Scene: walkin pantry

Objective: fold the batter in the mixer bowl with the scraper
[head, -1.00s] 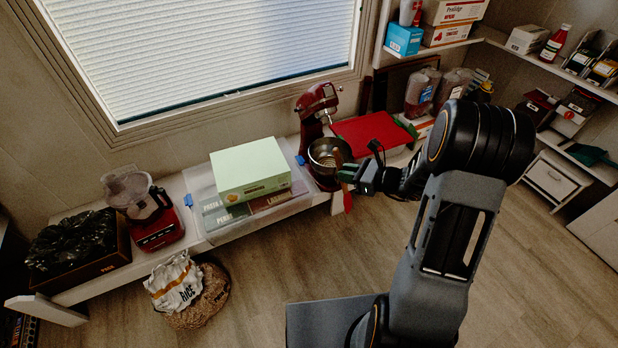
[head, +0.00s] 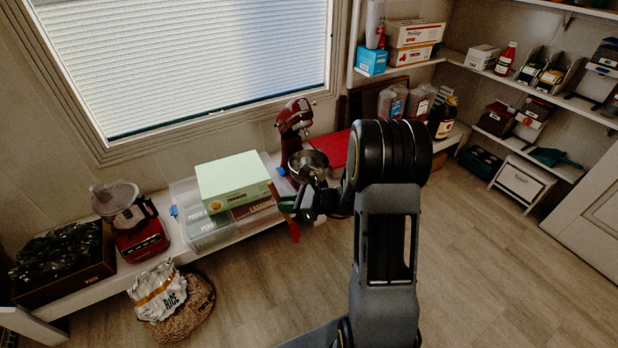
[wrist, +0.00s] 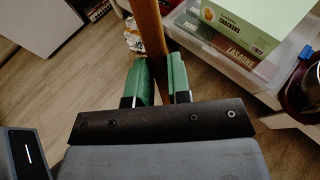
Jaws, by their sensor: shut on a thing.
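The red stand mixer (head: 292,118) is on the low white bench under the window, with its metal bowl (head: 308,160) at its front. The bowl's contents cannot be made out. My gripper (head: 288,203) is in front of the bench, below and left of the bowl and apart from it. In the wrist view its green fingers (wrist: 160,82) are shut on the wooden handle of the scraper (wrist: 148,28). The scraper's red end (head: 293,230) hangs down below the fingers in the head view, outside the bowl. Part of the mixer (wrist: 300,92) shows at the wrist view's right edge.
A pale green crackers box (head: 232,180) sits on a clear bin (head: 198,232) left of the mixer. A red board (head: 331,148) is to its right. A red food processor (head: 140,235) stands further left. A rice sack (head: 158,292) is on the floor. Floor at right is clear.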

